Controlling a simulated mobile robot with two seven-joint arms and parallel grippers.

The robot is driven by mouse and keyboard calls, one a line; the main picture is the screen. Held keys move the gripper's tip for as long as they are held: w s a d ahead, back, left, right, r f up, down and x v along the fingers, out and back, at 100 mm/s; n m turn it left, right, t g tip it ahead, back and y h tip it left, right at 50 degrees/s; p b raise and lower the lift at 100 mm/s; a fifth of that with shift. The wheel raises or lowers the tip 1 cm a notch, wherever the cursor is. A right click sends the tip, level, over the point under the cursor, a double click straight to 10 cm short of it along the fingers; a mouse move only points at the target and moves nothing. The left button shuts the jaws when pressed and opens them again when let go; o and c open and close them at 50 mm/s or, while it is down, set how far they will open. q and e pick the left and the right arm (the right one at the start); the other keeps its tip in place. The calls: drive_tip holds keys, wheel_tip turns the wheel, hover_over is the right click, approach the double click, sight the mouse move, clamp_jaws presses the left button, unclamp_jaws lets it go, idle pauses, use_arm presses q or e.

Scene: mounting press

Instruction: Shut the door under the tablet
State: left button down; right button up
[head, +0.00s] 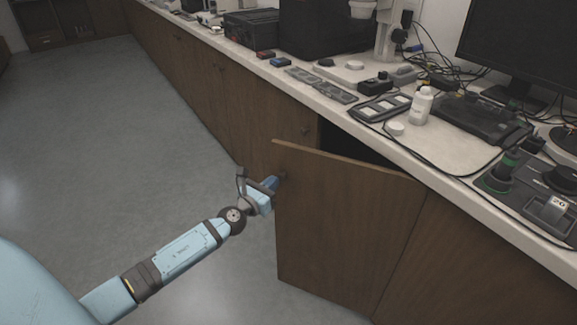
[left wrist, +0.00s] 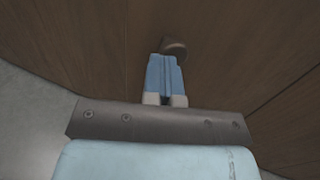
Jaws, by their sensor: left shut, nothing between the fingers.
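The wooden cabinet door (head: 340,225) stands open, swung out from the counter front, with its hinge side at the right. A dark gap (head: 350,143) shows behind its top edge. A round knob (head: 283,175) sits near the door's free left edge; it also shows in the left wrist view (left wrist: 175,46). My left gripper (head: 272,184) is at the door's outer face, by the knob. Its blue fingers (left wrist: 164,76) are shut and empty, with the tips at or very near the knob; contact is unclear. A flat, tablet-like device (head: 382,107) lies on the counter above. My right gripper is out of view.
The white counter (head: 470,195) runs along the top with a bottle (head: 422,105), cables, a monitor (head: 520,45) and other equipment. More closed cabinet fronts (head: 215,85) continue to the left. The grey floor (head: 110,130) left of the door is clear.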

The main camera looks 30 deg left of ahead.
sight(290, 167)
use_arm(q)
drive_tip(key=w, duration=0.7)
drive_tip(key=shift+w+d+r, duration=0.2)
drive_tip(key=shift+w, duration=0.55)
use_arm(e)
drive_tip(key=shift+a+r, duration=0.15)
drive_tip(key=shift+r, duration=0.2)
